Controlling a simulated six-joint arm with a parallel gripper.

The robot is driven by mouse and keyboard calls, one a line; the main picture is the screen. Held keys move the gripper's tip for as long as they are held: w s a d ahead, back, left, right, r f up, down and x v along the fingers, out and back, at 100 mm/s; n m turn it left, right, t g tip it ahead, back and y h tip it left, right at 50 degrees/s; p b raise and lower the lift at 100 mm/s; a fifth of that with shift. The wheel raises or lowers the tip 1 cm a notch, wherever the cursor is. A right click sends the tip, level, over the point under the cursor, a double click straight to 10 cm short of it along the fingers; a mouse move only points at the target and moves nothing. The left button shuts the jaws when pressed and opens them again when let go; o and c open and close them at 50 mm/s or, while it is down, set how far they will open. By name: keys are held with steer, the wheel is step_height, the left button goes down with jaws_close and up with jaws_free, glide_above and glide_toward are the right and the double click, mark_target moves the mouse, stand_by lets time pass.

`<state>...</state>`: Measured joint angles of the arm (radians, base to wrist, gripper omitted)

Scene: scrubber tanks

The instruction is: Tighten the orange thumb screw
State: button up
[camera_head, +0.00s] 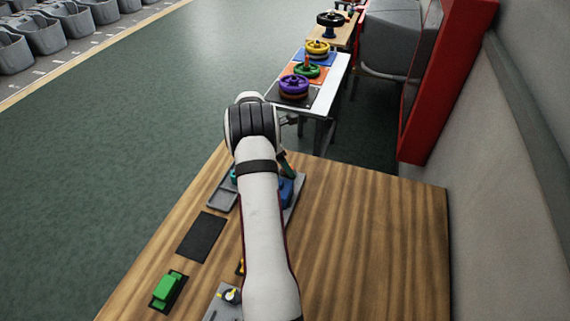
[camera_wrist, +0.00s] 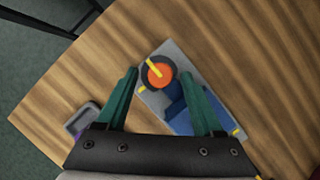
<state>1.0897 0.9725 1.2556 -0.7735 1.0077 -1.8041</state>
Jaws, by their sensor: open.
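The orange thumb screw (camera_wrist: 157,77) shows in the wrist view as an orange disc with a dark rim and a yellow bar across its upper left part. It sits at the top end of a grey plate (camera_wrist: 173,48), with a blue block (camera_wrist: 181,113) beside it. My gripper (camera_wrist: 158,72) is open, its two green fingers apart on either side of the screw in this view. No contact shows, and the height gap cannot be told.
A grey tray (camera_head: 223,196), a dark mat (camera_head: 201,236) and a green block (camera_head: 166,290) lie on the left of the wooden table (camera_head: 370,240). The table's right side is clear. Coloured wheels (camera_head: 294,86) stand beyond.

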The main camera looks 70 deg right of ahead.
jaws_close()
stand_by(0.3)
steer(key=m, duration=0.2)
steer(key=m+y, duration=0.1)
steer(key=m, duration=0.1)
steer(key=shift+w+d+m+g+y, duration=0.1)
steer(key=shift+d+m+g+y, duration=0.1)
steer(key=shift+m+g+y, duration=0.15)
steer(key=shift+d+m+y, duration=0.15)
steer(key=shift+m+y, duration=0.7)
steer(key=shift+m, duration=1.4)
steer(key=shift+g, duration=0.25)
jaws_free()
